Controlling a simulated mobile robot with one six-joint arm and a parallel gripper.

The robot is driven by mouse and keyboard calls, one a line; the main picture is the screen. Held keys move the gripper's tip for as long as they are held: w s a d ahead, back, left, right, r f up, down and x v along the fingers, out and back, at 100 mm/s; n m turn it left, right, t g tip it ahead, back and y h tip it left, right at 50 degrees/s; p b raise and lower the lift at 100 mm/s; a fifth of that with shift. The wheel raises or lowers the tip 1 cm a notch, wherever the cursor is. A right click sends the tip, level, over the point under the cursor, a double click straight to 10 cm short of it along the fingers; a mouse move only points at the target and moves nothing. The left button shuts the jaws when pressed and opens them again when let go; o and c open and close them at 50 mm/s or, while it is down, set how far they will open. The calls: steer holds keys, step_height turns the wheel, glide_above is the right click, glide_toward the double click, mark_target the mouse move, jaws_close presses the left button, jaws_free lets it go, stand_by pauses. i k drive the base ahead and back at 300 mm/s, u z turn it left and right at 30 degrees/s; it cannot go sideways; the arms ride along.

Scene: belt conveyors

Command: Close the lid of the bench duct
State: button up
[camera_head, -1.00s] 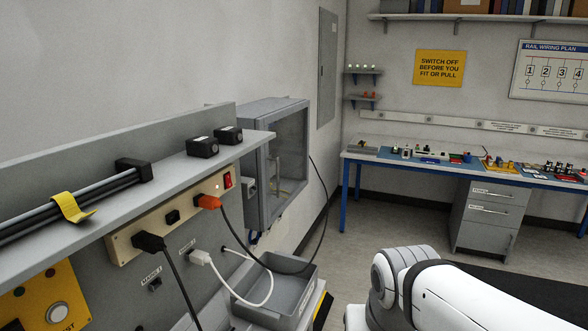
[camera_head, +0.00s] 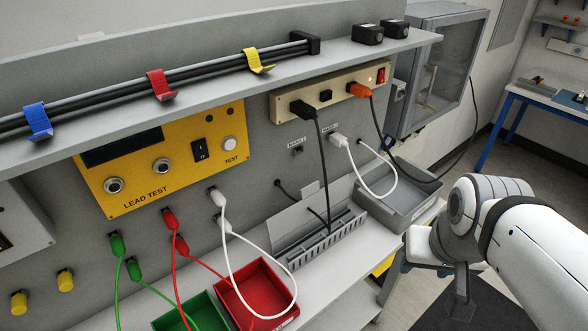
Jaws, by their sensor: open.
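The bench duct (camera_head: 322,246) is a grey slotted channel on the bench, in the middle of the head view. Its lid (camera_head: 296,220) is a plain grey panel standing tilted up along the back edge, so the duct is open on top. Black cables hang down from the panel above and run into the duct. My gripper (camera_head: 425,268) is to the right of the duct, past the grey tray and partly hidden by my white arm. It is open, apart from the duct and lid, with nothing seen between its fingers.
A grey tray (camera_head: 428,207) stands right of the duct; a red bin (camera_head: 283,277) and green bin (camera_head: 203,303) stand left. A power strip (camera_head: 335,112) with plugs is above.

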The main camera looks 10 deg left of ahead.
mark_target(281, 224)
steer(key=u, duration=4.75)
steer(key=i, duration=0.1)
steer(key=z, duration=1.9)
steer(key=k, duration=1.2)
steer(key=z, duration=1.15)
steer(key=i, duration=1)
steer(key=z, duration=0.05)
